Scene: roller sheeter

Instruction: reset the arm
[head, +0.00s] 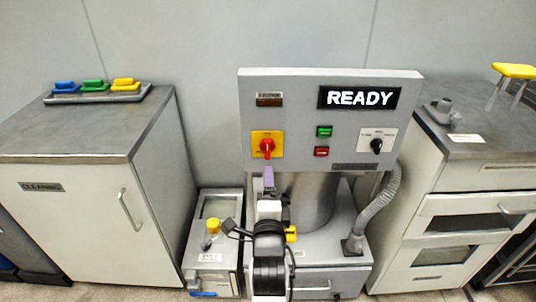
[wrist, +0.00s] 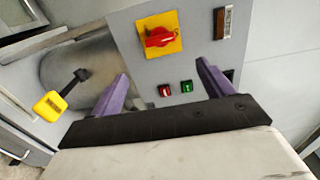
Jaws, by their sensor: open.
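My gripper (head: 268,180) is in front of the sheeter's grey control panel (head: 220,0) in the head view, just below the red rotary switch (head: 267,146) on its yellow plate. In the wrist view my gripper (wrist: 162,68) has its two purple fingers spread apart with nothing between them. The red switch (wrist: 159,37) shows beyond the fingertips, and the red button (wrist: 165,90) and green button (wrist: 187,87) show between the fingers. I cannot tell how far the fingertips are from the panel. The display (head: 359,98) reads READY. My arm hides part of the machine's lower front.
A cleaning cabinet (head: 70,205) with a tray of coloured blocks (head: 97,96) stands left. A small unit with a yellow knob (head: 213,227) stands beside the machine. A ribbed hose (head: 383,200) and a drawer cabinet (head: 440,240) are right. A yellow handle (wrist: 48,106) is near my gripper's left.

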